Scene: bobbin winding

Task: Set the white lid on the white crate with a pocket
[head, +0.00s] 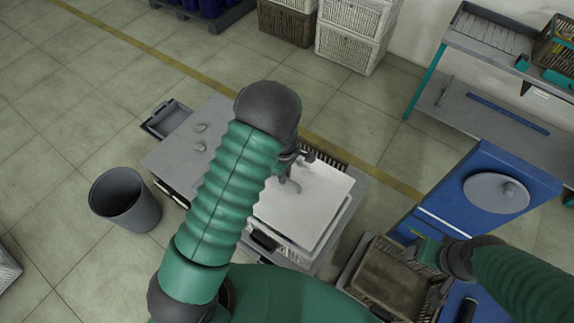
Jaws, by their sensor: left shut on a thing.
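The white lid (312,212) is a flat pale square panel in the middle of the head view. It lies over the white crate (292,251), whose front side and dark handle opening show below the lid's near edge. I cannot tell whether the lid touches the crate's rim all round. My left gripper (291,178) is at the lid's upper left part, shut on the lid's grip. My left arm hides the lid's left side. My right gripper (437,258) is at the right, above a brown basket, far from the lid; its fingers are too unclear to judge.
The grey table (190,150) carries small grey pieces at the left. A dark basket (325,157) shows behind the lid. A brown basket (390,280) stands at the lower right, near a blue cabinet (480,185). A grey bin (125,200) stands on the floor at left.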

